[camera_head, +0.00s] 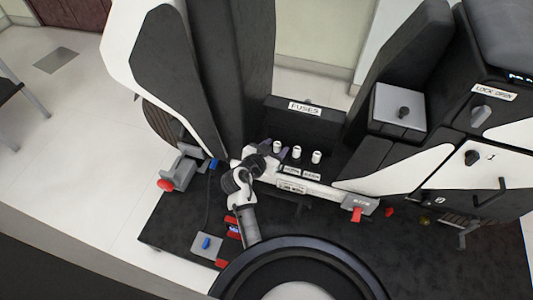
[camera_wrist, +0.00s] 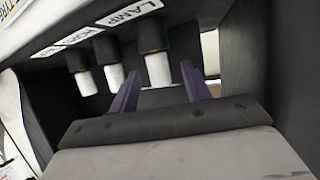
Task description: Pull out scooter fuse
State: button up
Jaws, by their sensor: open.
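Three fuses with white bodies and black ends stand in a row under the FUSES sign (camera_head: 305,108). In the wrist view, the fuse by the LAMP label (camera_wrist: 158,68) is nearest, with the middle fuse (camera_wrist: 114,76) and the far fuse (camera_wrist: 86,82) to its left. My gripper (camera_wrist: 159,85) is open, its purple fingers on either side of the LAMP fuse's white end. Gaps show between that fuse and each finger. In the head view my gripper (camera_head: 284,154) is at the left end of the row, partly hidden by my wrist.
A label strip (camera_wrist: 95,28) runs along the fuses. The dark bay wall (camera_wrist: 255,70) is close on the right in the wrist view.

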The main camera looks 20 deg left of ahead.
jog(key=shift+x, duration=0.95)
grip_shut()
jog(key=shift+r, duration=0.15)
jog(key=shift+r+p, duration=1.75)
jog(key=shift+r, duration=0.6)
jog(key=shift+r, duration=0.1)
jog(key=shift+r+p, duration=1.7)
jog(key=shift+r, duration=0.7)
